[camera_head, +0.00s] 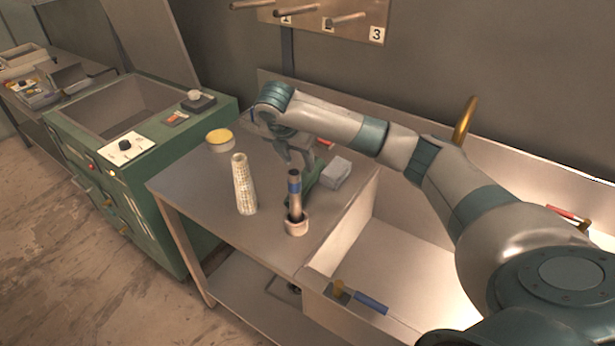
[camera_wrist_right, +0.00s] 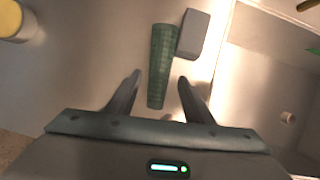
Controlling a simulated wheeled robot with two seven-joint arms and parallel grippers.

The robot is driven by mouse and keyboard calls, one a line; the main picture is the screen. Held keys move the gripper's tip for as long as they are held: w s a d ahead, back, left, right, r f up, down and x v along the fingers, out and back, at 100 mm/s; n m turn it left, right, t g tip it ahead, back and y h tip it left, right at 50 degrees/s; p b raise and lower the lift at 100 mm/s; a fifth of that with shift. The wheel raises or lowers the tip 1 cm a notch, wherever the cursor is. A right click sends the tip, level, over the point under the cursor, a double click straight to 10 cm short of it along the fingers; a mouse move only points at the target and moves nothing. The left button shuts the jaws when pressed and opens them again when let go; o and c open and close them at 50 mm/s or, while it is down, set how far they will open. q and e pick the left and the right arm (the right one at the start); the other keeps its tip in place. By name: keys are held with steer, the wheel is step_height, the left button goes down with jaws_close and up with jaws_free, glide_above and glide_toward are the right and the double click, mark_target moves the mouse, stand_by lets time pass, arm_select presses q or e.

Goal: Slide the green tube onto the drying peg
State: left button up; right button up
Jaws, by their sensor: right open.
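The green tube (camera_wrist_right: 162,60) lies on the metal bench between the two fingers of my right gripper (camera_wrist_right: 160,78) in the wrist view. In the head view the green tube (camera_head: 312,177) is partly hidden behind my gripper and a dark upright rod. My right gripper (camera_head: 296,163) is open and points down over the bench. I cannot tell its exact height above the tube. Wooden pegs stick out of a wall board (camera_head: 364,33) at the top; labels 1 and 3 are readable. The third peg (camera_head: 347,18) is bare. My left gripper is not in view.
A grey block (camera_head: 336,172) lies right beside the tube. A sink (camera_head: 400,255) is at right, a green cabinet (camera_head: 150,190) at left.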

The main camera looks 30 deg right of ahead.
mark_target(306, 175)
steer(key=shift+p+x, duration=0.6)
steer(key=shift+x, duration=2.1)
steer(key=shift+d, duration=0.1)
steer(key=shift+d+f+p, duration=0.15)
steer(key=shift+f+p, duration=0.1)
steer(key=shift+p, duration=0.15)
steer(key=p+x, duration=0.1)
steer(key=x, duration=0.3)
steer(key=shift+w+d+r+p, duration=0.1)
steer(key=shift+d+r+p, duration=0.1)
steer(key=shift+p, duration=0.2)
steer(key=shift+d+f, duration=0.1)
steer(key=shift+f, duration=0.25)
steer(key=shift+w, duration=0.1)
steer(key=shift+c, duration=0.2)
